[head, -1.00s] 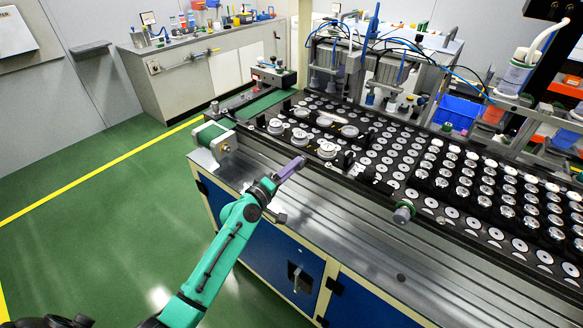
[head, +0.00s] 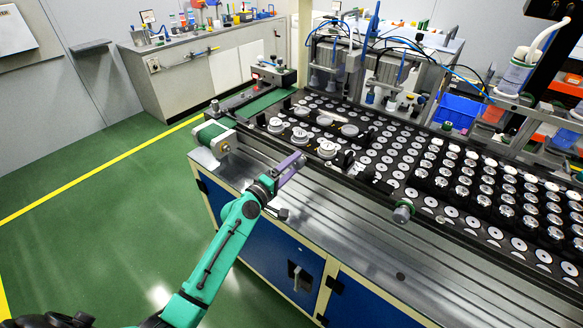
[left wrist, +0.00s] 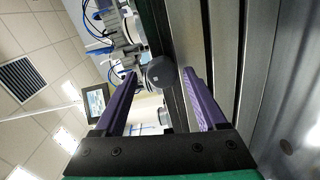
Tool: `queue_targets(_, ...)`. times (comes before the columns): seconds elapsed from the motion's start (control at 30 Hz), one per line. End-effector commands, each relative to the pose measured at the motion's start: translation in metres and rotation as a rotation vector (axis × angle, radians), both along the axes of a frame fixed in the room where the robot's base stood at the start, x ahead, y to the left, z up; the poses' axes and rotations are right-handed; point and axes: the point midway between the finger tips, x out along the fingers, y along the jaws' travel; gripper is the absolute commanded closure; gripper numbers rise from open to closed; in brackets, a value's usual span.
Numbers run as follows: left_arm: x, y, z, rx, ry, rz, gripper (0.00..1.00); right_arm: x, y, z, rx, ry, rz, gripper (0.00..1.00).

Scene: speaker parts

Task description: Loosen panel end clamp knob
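A round grey knob (head: 403,212) with a green ring sticks out from the front edge of the black panel (head: 375,190). In the left wrist view a dark round knob (left wrist: 162,73) appears between my fingers in the picture, but it is ahead of them and not touched; it looks like the same knob. My left gripper (head: 298,164) has purple fingers and is over the silver rails, left of the knob in the head view. Its fingers are apart and empty, as the left wrist view (left wrist: 160,90) shows. My right gripper is not in view.
The panel carries many round speaker parts (head: 465,180). A motor-like block (head: 214,140) stands left of my gripper. A machine with blue hoses (head: 350,65) is behind the panel. The silver rails (head: 350,225) between gripper and knob look clear.

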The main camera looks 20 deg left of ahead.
Motion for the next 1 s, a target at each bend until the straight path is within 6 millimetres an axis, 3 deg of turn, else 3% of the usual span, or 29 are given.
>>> queue_targets(0.4,-0.010,0.003,-0.004,0.001,0.006,-0.001,0.24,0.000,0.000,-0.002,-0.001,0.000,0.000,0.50)
queue_targets(0.57,-0.043,0.016,-0.008,0.004,0.007,-0.001,0.24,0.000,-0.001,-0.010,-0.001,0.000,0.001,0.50)
queue_targets(0.8,-0.108,0.042,-0.009,0.005,0.007,-0.003,0.24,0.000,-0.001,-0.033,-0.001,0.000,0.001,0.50)
queue_targets(1.0,-0.133,0.052,-0.005,0.002,0.005,-0.002,0.24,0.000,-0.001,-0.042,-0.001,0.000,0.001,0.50)
